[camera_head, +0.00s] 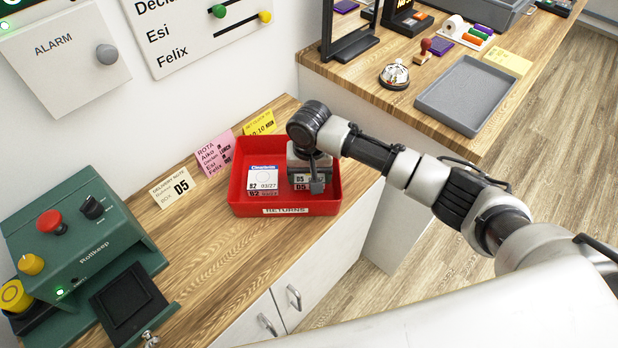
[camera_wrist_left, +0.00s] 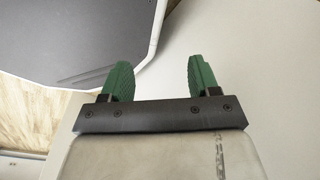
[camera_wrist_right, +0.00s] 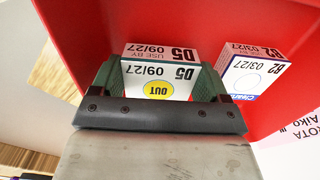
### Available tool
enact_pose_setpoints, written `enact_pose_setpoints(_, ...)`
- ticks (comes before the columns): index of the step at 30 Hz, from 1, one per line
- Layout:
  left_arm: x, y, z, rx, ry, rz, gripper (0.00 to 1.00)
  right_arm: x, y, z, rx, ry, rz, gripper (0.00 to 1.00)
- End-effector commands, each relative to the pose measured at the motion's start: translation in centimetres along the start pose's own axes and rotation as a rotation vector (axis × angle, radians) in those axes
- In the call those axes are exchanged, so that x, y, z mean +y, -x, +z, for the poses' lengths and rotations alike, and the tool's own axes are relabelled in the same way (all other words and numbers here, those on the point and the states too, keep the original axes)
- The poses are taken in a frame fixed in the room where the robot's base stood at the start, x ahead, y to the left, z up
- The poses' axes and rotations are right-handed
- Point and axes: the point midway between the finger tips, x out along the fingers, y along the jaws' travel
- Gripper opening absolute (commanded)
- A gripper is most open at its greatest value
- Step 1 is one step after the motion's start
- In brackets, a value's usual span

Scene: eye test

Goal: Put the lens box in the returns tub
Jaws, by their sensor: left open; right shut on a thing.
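The red returns tub (camera_head: 285,209) stands on the wooden counter, with a RETURNS label on its front. My right gripper (camera_head: 313,178) points down inside the tub. It is shut on a white lens box marked D5 09/27 (camera_wrist_right: 150,72), which has a yellow OUT sticker. I cannot tell whether this box touches the tub floor. A second white box, marked B2 03/27 (camera_head: 263,177), is in the tub to its left; it also shows in the right wrist view (camera_wrist_right: 245,75). My left gripper (camera_wrist_left: 160,78) is open and empty; it is outside the head view.
Paper notes (camera_head: 173,187) stand behind the tub along the wall. A green Rollkeep machine (camera_head: 75,240) stands at the left. A second counter at the back right holds a grey tray (camera_head: 466,95), a bell (camera_head: 394,75) and a stamp (camera_head: 424,46).

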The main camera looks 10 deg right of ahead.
Motion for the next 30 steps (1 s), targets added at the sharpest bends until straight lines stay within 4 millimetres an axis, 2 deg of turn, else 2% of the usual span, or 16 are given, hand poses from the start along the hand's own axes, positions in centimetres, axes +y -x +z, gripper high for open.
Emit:
enact_pose_setpoints(3, 0.0, 0.0, 0.0, -0.001, -0.001, 0.000, 0.61, 0.0, -1.6, 0.1, -0.002, 0.000, 0.001, 0.53)
enact_pose_setpoints(14, -0.3, 0.0, 0.3, -0.005, -0.002, -0.003, 0.61, 0.0, -2.0, 0.1, -0.001, 0.000, 0.000, 0.53)
enact_pose_setpoints(15, -0.3, 0.0, 0.3, -0.005, -0.002, -0.004, 0.61, 0.0, -2.0, 0.0, -0.001, 0.000, 0.000, 0.81)
enact_pose_setpoints(19, -0.3, 0.0, 0.3, -0.006, -0.002, -0.004, 0.61, 0.0, -2.0, 0.0, 0.000, 0.001, 0.000, 1.00)
enact_pose_setpoints(26, -0.4, 0.0, 0.3, -0.007, -0.002, -0.004, 0.61, 0.0, -1.9, 0.0, 0.000, 0.001, 0.000, 1.00)
enact_pose_setpoints(30, -0.4, 0.0, 0.4, -0.007, -0.001, -0.005, 0.61, 0.0, -0.8, 0.0, 0.002, 0.001, -0.002, 1.00)
